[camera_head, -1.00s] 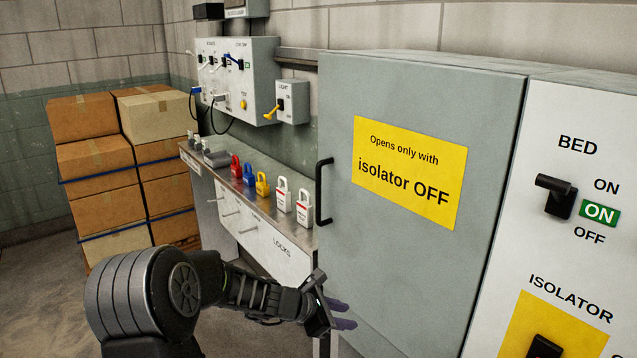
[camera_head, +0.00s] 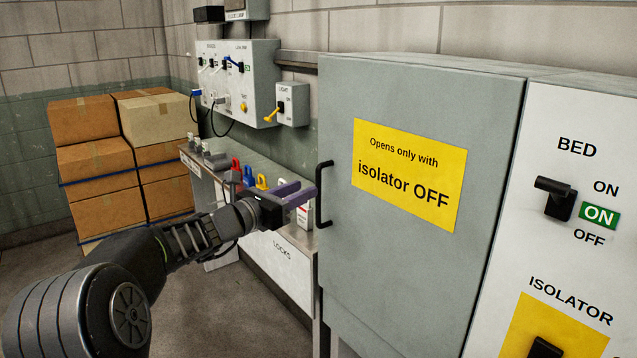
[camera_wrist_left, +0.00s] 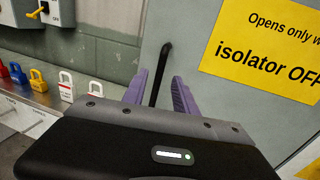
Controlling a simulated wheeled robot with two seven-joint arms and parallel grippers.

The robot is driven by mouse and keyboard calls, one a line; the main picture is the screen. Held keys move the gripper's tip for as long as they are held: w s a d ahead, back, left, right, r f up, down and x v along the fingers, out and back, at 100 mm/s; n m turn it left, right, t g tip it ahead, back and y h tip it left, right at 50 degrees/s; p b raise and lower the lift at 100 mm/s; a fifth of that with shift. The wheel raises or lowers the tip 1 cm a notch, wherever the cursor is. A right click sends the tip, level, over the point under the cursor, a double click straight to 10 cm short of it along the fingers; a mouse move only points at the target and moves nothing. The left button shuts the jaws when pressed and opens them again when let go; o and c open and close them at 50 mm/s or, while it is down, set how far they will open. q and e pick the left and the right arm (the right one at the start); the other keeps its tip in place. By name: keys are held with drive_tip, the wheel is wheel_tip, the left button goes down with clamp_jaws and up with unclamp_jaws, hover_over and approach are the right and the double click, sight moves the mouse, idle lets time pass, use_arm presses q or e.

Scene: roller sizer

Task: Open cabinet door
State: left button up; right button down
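The grey cabinet door (camera_head: 400,255) is shut and carries a yellow label (camera_head: 409,175) reading "Opens only with isolator OFF". Its black vertical handle (camera_head: 324,194) is on the door's left edge. My left gripper (camera_head: 304,194) points at the handle from the left. In the left wrist view its purple fingers (camera_wrist_left: 160,92) are open, with the handle (camera_wrist_left: 161,72) showing between them in the picture. I cannot tell whether the fingers have reached around it. The handle's lower end is hidden by the gripper in the wrist view. My right gripper is not in view.
Right of the door, a white panel has a bed switch (camera_head: 555,199) beside a lit green ON sign (camera_head: 599,215), and an isolator switch (camera_head: 545,348) on yellow. A bench (camera_head: 282,258) with several padlocks stands left of the cabinet. Stacked boxes (camera_head: 108,210) stand behind.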

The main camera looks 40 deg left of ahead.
sight(317, 184)
use_arm(q)
drive_tip(key=w, duration=0.4)
drive_tip(key=w+p, duration=0.1)
drive_tip(key=w, duration=0.1)
drive_tip(key=shift+w+d, duration=0.3)
drive_tip(key=shift+d, duration=0.05)
clamp_jaws()
idle(1.1)
